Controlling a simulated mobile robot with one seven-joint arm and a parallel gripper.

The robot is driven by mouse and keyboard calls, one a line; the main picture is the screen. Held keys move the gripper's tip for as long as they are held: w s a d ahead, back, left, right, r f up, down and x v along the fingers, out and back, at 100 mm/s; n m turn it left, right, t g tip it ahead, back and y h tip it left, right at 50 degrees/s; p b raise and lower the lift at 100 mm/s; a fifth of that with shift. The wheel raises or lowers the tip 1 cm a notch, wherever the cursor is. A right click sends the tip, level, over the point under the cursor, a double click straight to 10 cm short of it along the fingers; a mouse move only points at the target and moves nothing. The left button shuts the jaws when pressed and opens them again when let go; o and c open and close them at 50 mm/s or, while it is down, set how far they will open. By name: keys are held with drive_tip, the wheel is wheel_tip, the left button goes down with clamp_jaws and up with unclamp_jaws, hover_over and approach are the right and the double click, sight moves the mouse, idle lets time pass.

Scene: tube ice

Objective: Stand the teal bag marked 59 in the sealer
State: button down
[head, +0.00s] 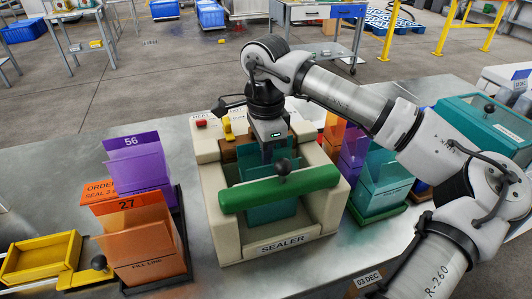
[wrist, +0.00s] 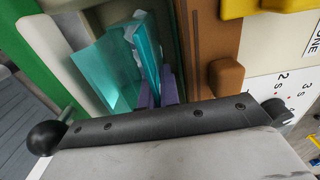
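A teal bag (head: 272,213) stands inside the cream sealer (head: 225,225), behind and below its green bar (head: 285,188). Its number is not readable. It also shows in the wrist view (wrist: 98,68), with its top open. My gripper (head: 268,153) points down into the sealer at the bag's top. In the wrist view, the two purple fingertips (wrist: 157,95) are close together, with a teal bag wall between them. The head view hides the fingertips.
A purple bag marked 56 (head: 138,165) and an orange bag marked 27 (head: 143,240) stand left of the sealer. Another teal bag (head: 382,180) stands right in a green holder (head: 378,215). A yellow tray (head: 40,258) lies front left. The steel tabletop (head: 75,145) is clear at the back left.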

drive_tip(key=shift+w+a, duration=0.2)
drive_tip(key=shift+w, duration=0.4)
idle(0.4)
drive_tip(key=c, duration=1.6)
unclamp_jaws()
drive_tip(key=shift+r, duration=0.15)
drive_tip(key=shift+o, duration=0.2)
drive_tip(key=shift+w, duration=0.1)
drive_tip(key=c, duration=0.4)
drive_tip(key=shift+o, duration=0.2)
drive_tip(key=o, duration=0.3)
drive_tip(key=shift+r+p, duration=1.45)
drive_tip(key=shift+r, duration=0.75)
drive_tip(key=shift+o, duration=0.2)
drive_tip(key=shift+r+p, duration=0.8)
drive_tip(key=shift+r, duration=0.45)
